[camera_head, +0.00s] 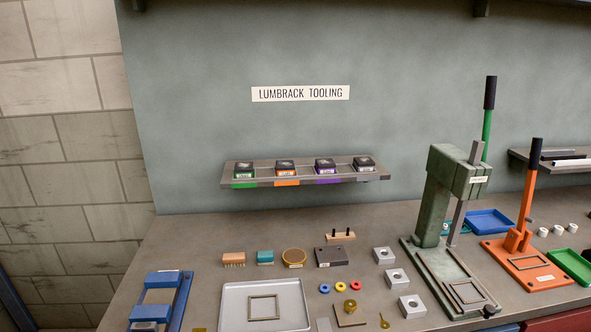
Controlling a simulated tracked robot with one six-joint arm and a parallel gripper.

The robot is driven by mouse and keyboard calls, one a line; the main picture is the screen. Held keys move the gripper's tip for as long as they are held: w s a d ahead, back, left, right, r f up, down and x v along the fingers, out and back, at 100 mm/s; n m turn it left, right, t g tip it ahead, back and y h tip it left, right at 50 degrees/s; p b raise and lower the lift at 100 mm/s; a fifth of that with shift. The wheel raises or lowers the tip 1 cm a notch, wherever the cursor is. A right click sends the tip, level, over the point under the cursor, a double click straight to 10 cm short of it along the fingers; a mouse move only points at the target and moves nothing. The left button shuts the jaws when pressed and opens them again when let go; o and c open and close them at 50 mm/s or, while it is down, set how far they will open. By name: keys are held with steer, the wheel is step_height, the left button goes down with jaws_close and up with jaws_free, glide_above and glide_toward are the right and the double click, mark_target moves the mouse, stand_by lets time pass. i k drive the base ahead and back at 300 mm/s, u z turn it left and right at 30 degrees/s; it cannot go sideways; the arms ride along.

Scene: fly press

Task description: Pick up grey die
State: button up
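Several dark die blocks stand in a row on a wall shelf (211,182) under the "Lumbrack Tooling" sign. The grey die sits upright, apart from the purple one, near the shelf's right end. A dark grey block (331,257) with holes also lies on the bench below. My gripper is not in view.
A green fly press (440,200) stands right of the shelf, and an orange lever press (520,240) farther right. Below lie a light tray (233,295), a blue fixture (160,300), silver blocks (384,256) and small rings (341,287). The bench's back-left area is clear.

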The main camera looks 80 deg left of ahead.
mark_target(361, 164)
steer(key=u, duration=2.75)
